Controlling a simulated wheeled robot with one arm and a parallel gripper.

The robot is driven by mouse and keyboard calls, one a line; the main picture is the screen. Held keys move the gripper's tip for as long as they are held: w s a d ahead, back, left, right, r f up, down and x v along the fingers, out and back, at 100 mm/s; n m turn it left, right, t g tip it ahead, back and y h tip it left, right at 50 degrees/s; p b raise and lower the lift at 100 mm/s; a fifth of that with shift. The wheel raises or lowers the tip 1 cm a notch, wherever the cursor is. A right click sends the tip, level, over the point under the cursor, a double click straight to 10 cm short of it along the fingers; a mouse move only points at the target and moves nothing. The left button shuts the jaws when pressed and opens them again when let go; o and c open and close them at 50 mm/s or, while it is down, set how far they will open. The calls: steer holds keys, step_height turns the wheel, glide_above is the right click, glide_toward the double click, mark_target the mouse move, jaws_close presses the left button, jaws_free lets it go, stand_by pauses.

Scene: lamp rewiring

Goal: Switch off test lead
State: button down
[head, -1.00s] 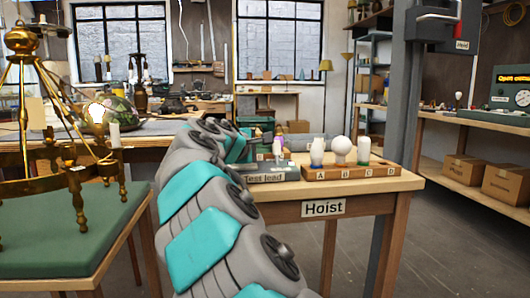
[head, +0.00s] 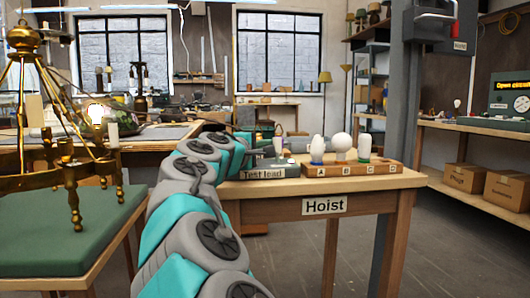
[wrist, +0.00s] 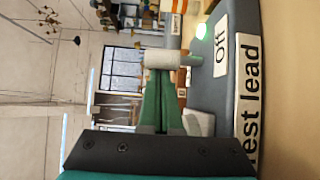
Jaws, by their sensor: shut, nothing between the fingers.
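The grey test lead box (head: 262,173) sits on the hoist table in the head view. In the wrist view the box (wrist: 218,95) fills the right side, with its name label and an "Off" label (wrist: 221,46). A pale cylindrical knob (wrist: 164,60) on a short stem stands out from the box. My gripper (wrist: 165,78) is shut and empty, its green fingers pointing at the knob. The fingertips overlap the knob in view; I cannot tell whether they touch.
A wooden rack (head: 350,170) marked A to D holds several bulbs right of the box. A grey post (head: 398,120) rises behind the hoist table.

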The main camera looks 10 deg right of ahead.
steer(key=shift+s+f+b, duration=0.15)
steer(key=shift+s+b, duration=0.25)
steer(key=shift+s, duration=0.05)
steer(key=shift+s+t, duration=0.1)
steer(key=shift+t, duration=0.2)
